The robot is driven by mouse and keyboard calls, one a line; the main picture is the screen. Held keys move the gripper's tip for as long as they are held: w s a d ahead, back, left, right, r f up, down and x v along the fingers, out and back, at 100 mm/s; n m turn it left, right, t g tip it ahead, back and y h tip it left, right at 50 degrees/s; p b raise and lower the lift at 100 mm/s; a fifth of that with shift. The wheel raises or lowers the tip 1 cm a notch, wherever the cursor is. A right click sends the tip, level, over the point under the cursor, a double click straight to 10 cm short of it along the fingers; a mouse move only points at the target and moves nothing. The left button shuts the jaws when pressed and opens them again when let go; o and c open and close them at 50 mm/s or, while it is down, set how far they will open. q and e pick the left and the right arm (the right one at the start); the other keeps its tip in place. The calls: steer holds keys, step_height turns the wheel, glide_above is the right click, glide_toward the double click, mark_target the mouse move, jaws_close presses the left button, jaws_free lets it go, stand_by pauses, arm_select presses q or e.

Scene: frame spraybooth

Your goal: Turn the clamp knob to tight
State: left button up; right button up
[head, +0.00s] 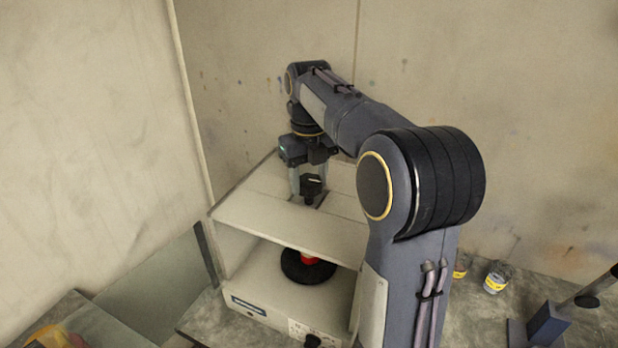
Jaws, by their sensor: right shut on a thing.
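A black clamp knob (312,184) stands on top of a pale, open-fronted cabinet (250,212). My right gripper (309,180) points down over the cabinet top, its fingers on both sides of the knob and shut on it. The knob's marks are too small to read, so I cannot tell how far it is turned. My left gripper is not in view.
Inside the cabinet, a red item (307,259) sits on a black round base (300,269). A small dark knob (312,341) is on the front panel. Small jars (496,277) and a blue-based stand (546,325) are at the right. Walls stand close behind.

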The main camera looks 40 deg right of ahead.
mark_target(309, 179)
steer(key=shift+m, duration=2.4)
steer(key=o, duration=1)
steer(key=shift+c, duration=0.2)
steer(key=shift+r, duration=3.9)
